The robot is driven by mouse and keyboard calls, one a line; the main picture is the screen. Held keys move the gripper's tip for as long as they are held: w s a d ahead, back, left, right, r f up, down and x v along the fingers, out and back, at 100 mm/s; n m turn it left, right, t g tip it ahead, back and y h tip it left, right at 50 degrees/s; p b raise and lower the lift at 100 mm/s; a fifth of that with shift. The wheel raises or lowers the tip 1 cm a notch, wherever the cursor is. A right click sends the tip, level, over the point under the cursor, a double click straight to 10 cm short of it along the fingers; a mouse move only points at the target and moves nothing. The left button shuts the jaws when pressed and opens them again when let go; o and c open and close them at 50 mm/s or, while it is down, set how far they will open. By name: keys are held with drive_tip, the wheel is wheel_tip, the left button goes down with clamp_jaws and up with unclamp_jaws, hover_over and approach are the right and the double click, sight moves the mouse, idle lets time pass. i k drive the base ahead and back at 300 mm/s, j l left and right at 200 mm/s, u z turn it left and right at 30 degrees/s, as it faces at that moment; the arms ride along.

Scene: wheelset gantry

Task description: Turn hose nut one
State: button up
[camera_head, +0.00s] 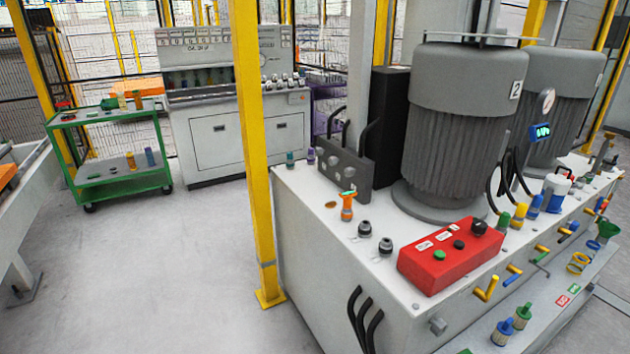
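No part is clearly marked as hose nut one, so I cannot tell which it is. Two dark fittings stand on the white cabinet top (312,205): the left dark fitting (365,229) and the right dark fitting (385,246). An orange fitting with a green top (347,206) stands behind them. A dark block with round ports (343,168) and black hoses rises at the back left of the cabinet. More black hoses (366,320) hang on the cabinet's front left side. My gripper is not in view.
A red control box (450,255) and a large grey motor (455,125) take up much of the cabinet top. A yellow post (255,150) stands left of it. A green cart (120,185) is at the back left. The floor (170,270) between is clear.

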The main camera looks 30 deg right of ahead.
sight(349, 172)
drive_tip(key=i+j, duration=0.15)
drive_tip(key=j, duration=0.15)
drive_tip(key=i+j+z, duration=0.1)
drive_tip(key=j, duration=0.25)
drive_tip(key=i+j, duration=0.2)
drive_tip(key=j, duration=0.15)
drive_tip(key=i+j, duration=0.15)
drive_tip(key=j, duration=0.15)
drive_tip(key=i+j+z, duration=0.1)
drive_tip(key=j, duration=0.25)
drive_tip(key=i+j+z, duration=0.1)
drive_tip(key=i, duration=0.5)
drive_tip(key=i+j, duration=0.15)
drive_tip(key=i, duration=0.4)
drive_tip(key=i+j+z, duration=0.15)
drive_tip(key=i, duration=0.7)
